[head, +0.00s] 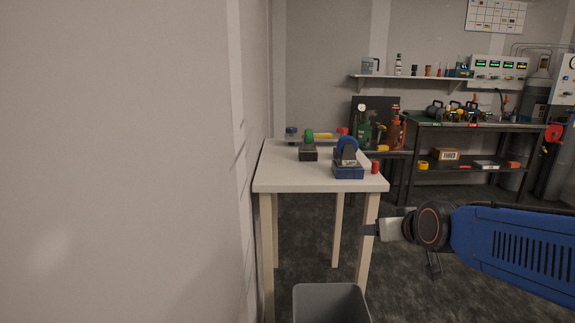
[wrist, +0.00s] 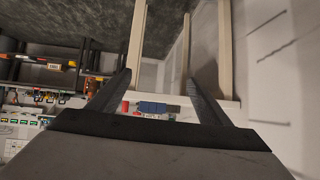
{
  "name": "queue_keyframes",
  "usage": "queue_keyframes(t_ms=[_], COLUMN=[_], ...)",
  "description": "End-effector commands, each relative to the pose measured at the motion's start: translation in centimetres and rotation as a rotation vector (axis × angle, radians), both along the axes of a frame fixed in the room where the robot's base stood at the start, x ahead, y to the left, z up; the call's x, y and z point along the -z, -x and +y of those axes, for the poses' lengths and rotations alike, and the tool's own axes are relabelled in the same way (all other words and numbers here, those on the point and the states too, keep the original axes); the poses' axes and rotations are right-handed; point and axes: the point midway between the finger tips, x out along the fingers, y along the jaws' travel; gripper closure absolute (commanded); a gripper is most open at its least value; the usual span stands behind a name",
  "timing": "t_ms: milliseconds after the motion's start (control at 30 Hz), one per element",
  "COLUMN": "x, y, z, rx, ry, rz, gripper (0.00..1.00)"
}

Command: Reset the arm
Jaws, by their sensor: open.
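My blue arm (head: 510,240) reaches in from the right edge of the head view. My gripper (head: 368,230) points left beside the front right leg of the white table, below the tabletop. In the wrist view my gripper (wrist: 160,82) has its two dark fingers spread wide, with nothing between them. That view is upside down, and the table legs and the tabletop's edge show beyond the fingers. In the head view the far finger is partly hidden.
A grey bin (head: 330,304) stands in front. A dark workbench (head: 470,123) is behind right. A wall (head: 120,160) fills the left.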

Motion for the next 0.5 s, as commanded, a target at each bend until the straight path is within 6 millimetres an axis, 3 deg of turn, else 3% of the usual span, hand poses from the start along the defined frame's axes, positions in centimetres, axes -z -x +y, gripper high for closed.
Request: queue_keyframes(t_ms=[300, 500], x=[4.7, 6.8], y=[14.3, 21.1], z=[-2.6, -3.9], rx=[0.030, 0.061], ry=[0.034, 0.053], rz=[0.331, 0.489], gripper=[0.28, 0.28])
